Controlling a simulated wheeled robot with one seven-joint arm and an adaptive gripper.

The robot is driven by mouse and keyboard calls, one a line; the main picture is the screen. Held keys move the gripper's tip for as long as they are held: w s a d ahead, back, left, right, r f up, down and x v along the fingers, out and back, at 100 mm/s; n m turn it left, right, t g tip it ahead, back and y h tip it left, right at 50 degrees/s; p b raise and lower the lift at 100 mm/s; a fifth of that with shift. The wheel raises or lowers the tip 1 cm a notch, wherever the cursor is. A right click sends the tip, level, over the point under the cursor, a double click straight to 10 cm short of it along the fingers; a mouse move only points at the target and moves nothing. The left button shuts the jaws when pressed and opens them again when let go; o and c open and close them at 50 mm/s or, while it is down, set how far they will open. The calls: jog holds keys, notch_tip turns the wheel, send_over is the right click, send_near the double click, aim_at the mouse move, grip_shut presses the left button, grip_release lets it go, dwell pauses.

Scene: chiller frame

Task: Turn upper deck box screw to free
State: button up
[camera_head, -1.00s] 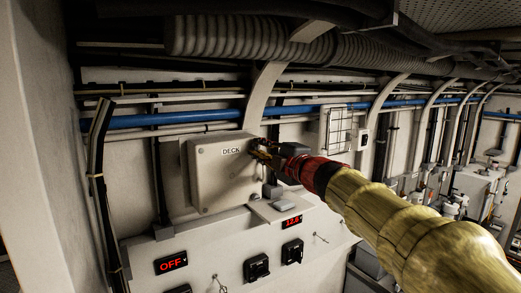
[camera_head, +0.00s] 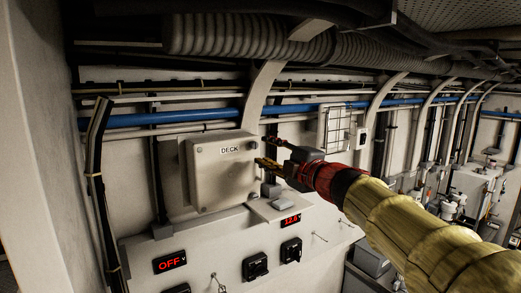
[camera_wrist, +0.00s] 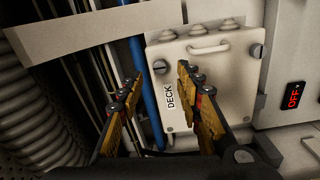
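The pale deck box (camera_head: 215,180), labelled DECK, is mounted on the wall, left of my gripper (camera_head: 270,151). My gripper is open, with its two golden fingers spread apart and nothing between them, just right of the box's upper right corner. In the wrist view the box (camera_wrist: 215,95) appears turned sideways. A dark round slotted screw (camera_wrist: 160,66) shows at its upper right corner, beyond the gap between the fingers of my gripper (camera_wrist: 155,90) and apart from them. Another screw (camera_wrist: 257,51) shows at the lower right corner. I cannot tell how far either screw is turned.
A blue pipe (camera_head: 150,119) runs along the wall behind the box. Below the box is a sloped panel with a red OFF display (camera_head: 170,262), a second display (camera_head: 291,221) and black switches. A ribbed hose (camera_head: 260,45) hangs above.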

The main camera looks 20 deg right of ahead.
jog(key=v, duration=0.7)
jog(key=shift+d, duration=0.15)
jog(key=s+d+f+m+g+h, duration=0.1)
jog(key=d+f+m+h, duration=0.4)
jog(key=d+m, duration=0.15)
jog(key=s+d+f+m+g+h, duration=0.1)
jog(key=d+f+m+h, duration=0.35)
jog(key=d, duration=0.35)
jog(key=s+d+f+m+g+h+b, duration=0.2)
jog(key=s+f+m+g+b, duration=0.15)
jog(key=s+f+m, duration=0.45)
jog(key=s+a+f+g+y+b, duration=0.2)
jog(key=s+a+f+b, duration=0.3)
jog(key=f, duration=0.7)
jog(key=s+a+f+g+y+b, duration=0.2)
jog(key=s+a+f+b, duration=0.4)
jog(key=f, duration=0.6)
jog(key=s+a+f+m+g+y+b, duration=0.1)
jog(key=s+a+f+g+y+b, duration=0.1)
jog(key=s+a+f+b, duration=0.3)
jog(key=s+a+f, duration=0.3)
jog(key=a+f, duration=0.1)
jog(key=f, duration=0.3)
jog(key=shift+s+a+f, duration=0.25)
jog(key=shift+s+f, duration=0.1)
